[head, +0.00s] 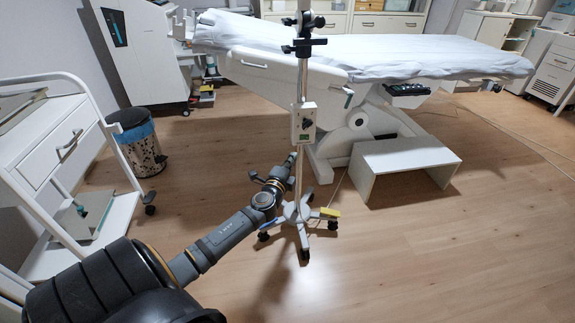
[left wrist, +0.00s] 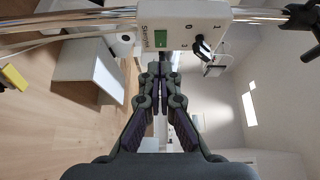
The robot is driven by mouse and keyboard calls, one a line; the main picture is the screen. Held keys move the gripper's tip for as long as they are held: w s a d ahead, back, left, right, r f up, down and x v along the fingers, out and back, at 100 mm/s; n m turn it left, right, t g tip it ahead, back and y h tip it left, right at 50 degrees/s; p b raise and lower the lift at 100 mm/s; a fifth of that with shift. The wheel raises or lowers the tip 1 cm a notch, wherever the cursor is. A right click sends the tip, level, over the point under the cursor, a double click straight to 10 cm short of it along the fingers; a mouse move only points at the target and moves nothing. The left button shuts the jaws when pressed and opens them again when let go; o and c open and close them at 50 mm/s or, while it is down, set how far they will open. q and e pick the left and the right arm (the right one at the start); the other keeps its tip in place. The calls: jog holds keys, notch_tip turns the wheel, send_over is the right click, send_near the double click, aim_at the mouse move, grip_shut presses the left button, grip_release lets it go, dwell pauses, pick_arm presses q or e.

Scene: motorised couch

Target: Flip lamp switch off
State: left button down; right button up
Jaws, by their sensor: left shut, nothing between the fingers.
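The lamp's control box (head: 304,122) is a pale box on a thin upright metal pole with a wheeled base (head: 300,214), in front of the couch. In the left wrist view the box (left wrist: 180,18) fills the top and shows a green patch (left wrist: 161,38), printed marks and a black knob or switch (left wrist: 202,47). Whether that is set on or off I cannot tell. My left gripper (head: 291,160) is just below and left of the box. In its wrist view the gripper (left wrist: 160,68) is shut and empty, its tips close to the box's edge; contact is unclear. My right gripper is out of view.
The couch (head: 375,55) with a pale sheet stands behind the pole, with a white step (head: 403,158) below it. A white trolley (head: 63,150) and a bin (head: 139,145) are at the left. The floor at the right is clear.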

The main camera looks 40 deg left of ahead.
pick_arm(q)
jog(key=shift+a+v, duration=0.1)
jog(key=shift+v, duration=0.6)
jog(key=shift+a+v, duration=0.15)
jog(key=shift+v, duration=0.6)
jog(key=shift+s, duration=0.1)
